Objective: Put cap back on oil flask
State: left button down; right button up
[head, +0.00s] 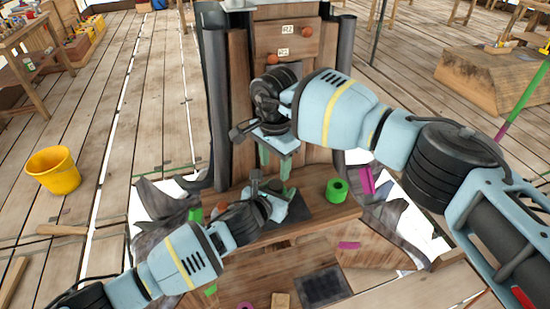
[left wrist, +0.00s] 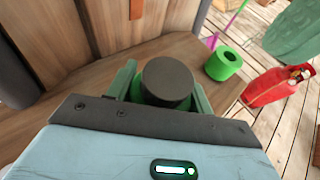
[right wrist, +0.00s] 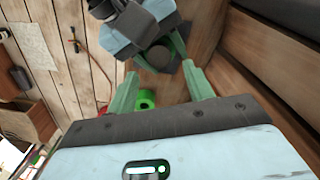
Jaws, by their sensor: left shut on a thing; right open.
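My left gripper (head: 280,192) is shut on a dark, round-topped thing (left wrist: 167,80) above the wooden ledge. Bright green shows just below its dark top in the left wrist view; I cannot tell whether this is the capped flask or only one part. My right gripper (head: 276,164) is open and empty, above the left one. In the right wrist view its fingers (right wrist: 160,75) are spread, and the dark round top (right wrist: 158,56) lies beyond them. A green cylinder with a dark hole in its top (head: 337,190) stands on the ledge to the right, apart from both grippers.
The wooden ledge (head: 315,212) fronts a tall panelled wooden structure (head: 238,110) flanked by dark posts. A magenta piece (head: 366,180) is at its right side. A yellow bucket (head: 53,170) stands on the plank floor at left. A red container (left wrist: 278,86) shows beyond the ledge.

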aim_at(275, 185)
notch_tip(275, 185, up, 2)
jog(key=n, duration=0.3)
jog(key=shift+n, duration=0.4)
jog(key=shift+f, duration=4.05)
jog(key=c, duration=1)
jog(key=m, duration=0.6)
jog(key=shift+w+m, duration=0.1)
jog(key=shift+m, duration=0.3)
jog(key=shift+r, duration=0.1)
jog(key=o, duration=1.1)
